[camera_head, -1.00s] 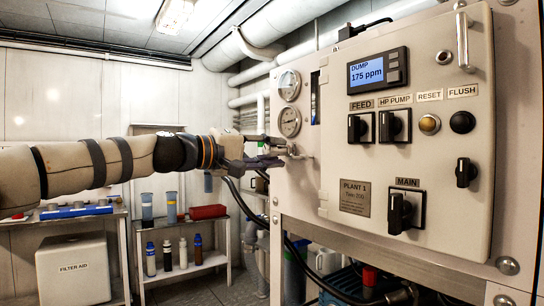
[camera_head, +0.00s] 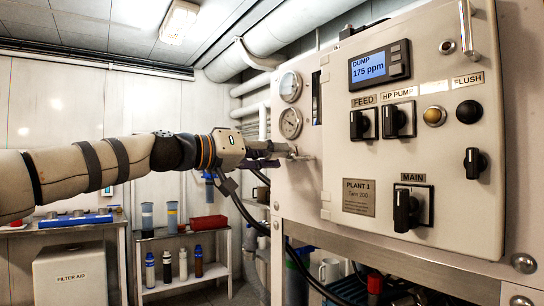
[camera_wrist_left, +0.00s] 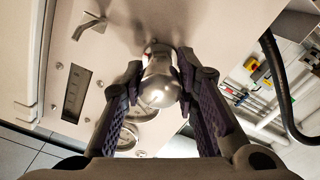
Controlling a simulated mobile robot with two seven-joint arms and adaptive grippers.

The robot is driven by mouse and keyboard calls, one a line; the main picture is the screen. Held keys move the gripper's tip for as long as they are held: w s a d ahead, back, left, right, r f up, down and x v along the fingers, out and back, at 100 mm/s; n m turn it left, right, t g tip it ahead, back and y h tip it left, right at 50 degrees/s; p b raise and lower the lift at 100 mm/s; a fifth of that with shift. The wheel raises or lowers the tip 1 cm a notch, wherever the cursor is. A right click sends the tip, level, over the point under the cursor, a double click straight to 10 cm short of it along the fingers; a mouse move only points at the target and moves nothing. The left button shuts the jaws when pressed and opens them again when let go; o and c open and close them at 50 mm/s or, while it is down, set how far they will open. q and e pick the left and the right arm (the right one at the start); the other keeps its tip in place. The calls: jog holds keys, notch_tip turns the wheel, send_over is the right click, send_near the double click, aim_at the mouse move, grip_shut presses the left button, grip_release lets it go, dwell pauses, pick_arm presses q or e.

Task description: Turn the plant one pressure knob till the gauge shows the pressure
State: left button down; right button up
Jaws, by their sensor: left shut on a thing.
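The plant one pressure knob (camera_wrist_left: 158,88) is a rounded, shiny metal knob on the cream panel, in the middle of the left wrist view. My left gripper (camera_wrist_left: 159,74) has its purple-padded fingers on both sides of it, shut on it. In the head view my left gripper (camera_head: 277,151) reaches the panel's left part from the left, and its fingers hide much of the knob. Two round gauges, an upper one (camera_head: 290,86) and a lower one (camera_head: 290,123), sit just above the gripper. Their readings are too small to tell. My right gripper is not in view.
The control box (camera_head: 450,130) with a display reading DUMP 175 ppm and several black switches stands right of the gauges. A PLANT 1 plate (camera_head: 358,197) is on it. Dark hoses (camera_head: 240,205) hang below my gripper. Shelves with bottles (camera_head: 182,265) stand behind.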

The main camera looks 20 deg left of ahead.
pick_arm(q)
jog(key=shift+r, duration=0.15)
dwell(0.3)
jog(key=c, duration=1.2)
grip_release()
jog(key=v, duration=1.2)
